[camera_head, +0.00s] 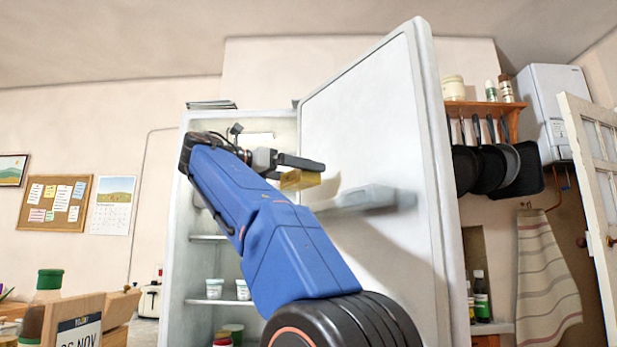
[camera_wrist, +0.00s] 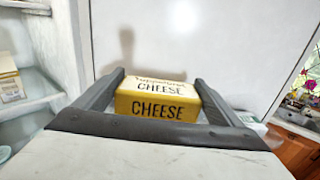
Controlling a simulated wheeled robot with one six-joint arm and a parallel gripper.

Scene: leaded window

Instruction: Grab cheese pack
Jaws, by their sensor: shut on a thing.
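The cheese pack (camera_wrist: 157,106) is a yellow block with a pale top, marked "CHEESE" on its front and top in the wrist view. It sits between the two fingers of my gripper (camera_wrist: 160,98), which is shut on it. In the head view the yellow cheese pack (camera_head: 300,180) hangs at the fingertips of my gripper (camera_head: 299,172), in front of the open fridge door (camera_head: 375,130). My arm hides part of the fridge inside.
The fridge (camera_head: 172,240) stands open, its door swung to the right. Small tubs (camera_head: 214,288) stand on a lower shelf. A carton (camera_wrist: 10,80) shows on a shelf at left in the wrist view. Dark pans (camera_head: 490,165) hang right of the door.

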